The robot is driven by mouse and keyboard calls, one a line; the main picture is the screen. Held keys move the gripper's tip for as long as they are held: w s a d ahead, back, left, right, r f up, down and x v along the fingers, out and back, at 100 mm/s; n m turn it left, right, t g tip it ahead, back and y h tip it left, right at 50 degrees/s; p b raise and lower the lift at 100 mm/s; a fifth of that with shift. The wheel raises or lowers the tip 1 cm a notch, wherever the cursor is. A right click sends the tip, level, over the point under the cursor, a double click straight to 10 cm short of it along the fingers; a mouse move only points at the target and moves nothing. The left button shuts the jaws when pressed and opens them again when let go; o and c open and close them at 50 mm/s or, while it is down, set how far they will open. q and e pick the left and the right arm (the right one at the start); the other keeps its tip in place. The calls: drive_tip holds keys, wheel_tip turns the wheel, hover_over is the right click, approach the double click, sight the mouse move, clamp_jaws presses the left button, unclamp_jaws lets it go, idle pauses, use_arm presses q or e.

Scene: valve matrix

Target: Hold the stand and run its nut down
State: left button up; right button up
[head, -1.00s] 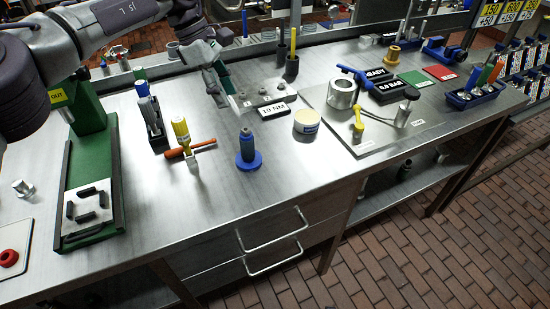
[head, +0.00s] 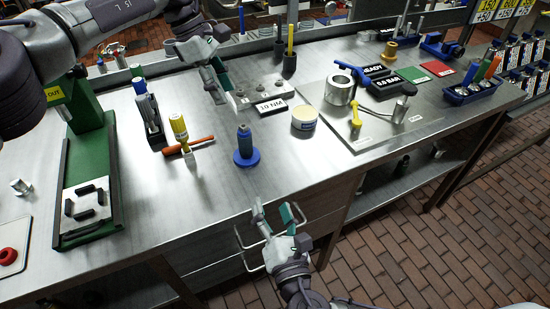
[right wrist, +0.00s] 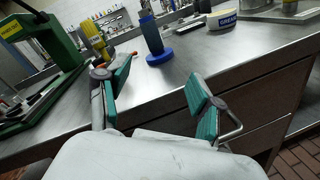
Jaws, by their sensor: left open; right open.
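The stand (head: 245,149), a dark blue-grey post on a round blue base, stands upright near the middle of the bench; it also shows in the right wrist view (right wrist: 153,38). I cannot make out a separate nut on it. My left gripper (head: 220,92) is open and empty, behind and left of the stand, apart from it. My right gripper (head: 275,215) is open and empty at the bench's front edge, in front of the stand and apart from it. Its two green-padded fingers (right wrist: 158,92) are spread in the right wrist view.
A yellow-handled tool (head: 179,130) and an orange-handled one (head: 203,141) are left of the stand. A grease tin (head: 305,120) and a "19 NM" label block (head: 271,107) are right. A green press (head: 88,150) stands at left. Drawer handles (head: 252,262) jut out below the front edge.

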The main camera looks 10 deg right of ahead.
sight(249, 148)
drive_tip(key=w+r+n+g+y, duration=0.1)
drive_tip(key=w+n, duration=0.1)
drive_tip(key=w+a+n+g+y, duration=0.1)
drive_tip(key=w+n, duration=0.1)
drive_tip(key=w+a+r+n+g+y, duration=0.1)
drive_tip(key=w+n+y, duration=0.1)
drive_tip(key=n, duration=0.1)
drive_tip(key=shift+a+r, duration=0.15)
drive_tip(key=shift+r, duration=0.2)
drive_tip(key=w+d+r+n+g, duration=0.3)
drive_tip(key=d+n+g, duration=0.1)
drive_tip(key=n, duration=0.1)
drive_tip(key=x, duration=1.4)
drive_tip(key=shift+w+d+r, duration=0.1)
drive_tip(key=shift+w+d, duration=0.05)
drive_tip(key=shift+d, duration=0.1)
clamp_jaws()
